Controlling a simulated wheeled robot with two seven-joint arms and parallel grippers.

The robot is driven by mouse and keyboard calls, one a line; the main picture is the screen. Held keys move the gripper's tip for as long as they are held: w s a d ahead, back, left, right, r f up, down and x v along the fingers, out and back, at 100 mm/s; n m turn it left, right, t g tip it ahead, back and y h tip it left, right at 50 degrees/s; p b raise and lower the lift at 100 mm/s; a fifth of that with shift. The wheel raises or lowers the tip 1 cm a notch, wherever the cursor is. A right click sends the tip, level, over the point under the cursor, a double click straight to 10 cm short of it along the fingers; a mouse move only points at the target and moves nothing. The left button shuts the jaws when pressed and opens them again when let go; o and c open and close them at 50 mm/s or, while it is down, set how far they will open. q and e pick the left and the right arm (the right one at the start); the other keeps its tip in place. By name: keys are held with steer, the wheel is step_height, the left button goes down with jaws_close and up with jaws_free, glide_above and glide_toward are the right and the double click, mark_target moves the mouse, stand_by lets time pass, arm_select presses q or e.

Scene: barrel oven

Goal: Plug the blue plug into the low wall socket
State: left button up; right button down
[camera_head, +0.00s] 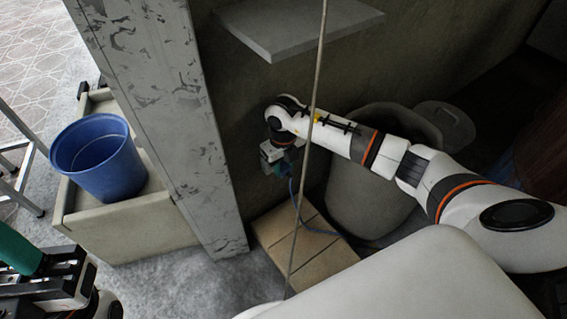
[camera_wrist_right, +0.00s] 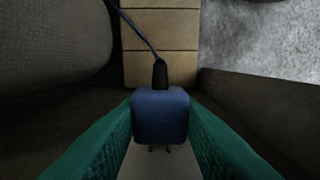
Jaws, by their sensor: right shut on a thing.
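My right gripper (camera_head: 279,160) is low beside the dark wall, its arm reaching in from the right. In the right wrist view its two green fingers (camera_wrist_right: 160,118) are shut on the blue plug (camera_wrist_right: 160,112), one on each side. The plug's two short prongs point to the bottom of that view and look bare. The dark cable (camera_wrist_right: 141,32) leaves the opposite end. A pale patch lies past the prongs; I cannot tell whether it is the socket. No socket shows clearly in the head view. My left gripper (camera_head: 45,275) is partly in view at lower left, its opening unclear.
A concrete pillar (camera_head: 165,120) stands left of my right gripper, a grey shelf (camera_head: 295,25) above it. A large pale pot (camera_head: 365,190) is close on the right. Tan tiles (camera_head: 305,245) lie below. A blue bucket (camera_head: 98,160) stands at left.

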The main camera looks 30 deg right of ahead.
stand_by(0.4)
stand_by(0.4)
steer(key=shift+w, duration=0.25)
steer(key=shift+w+a, duration=0.1)
steer(key=shift+w, duration=0.2)
steer(key=c, duration=0.9)
jaws_free()
steer(key=shift+c, duration=0.2)
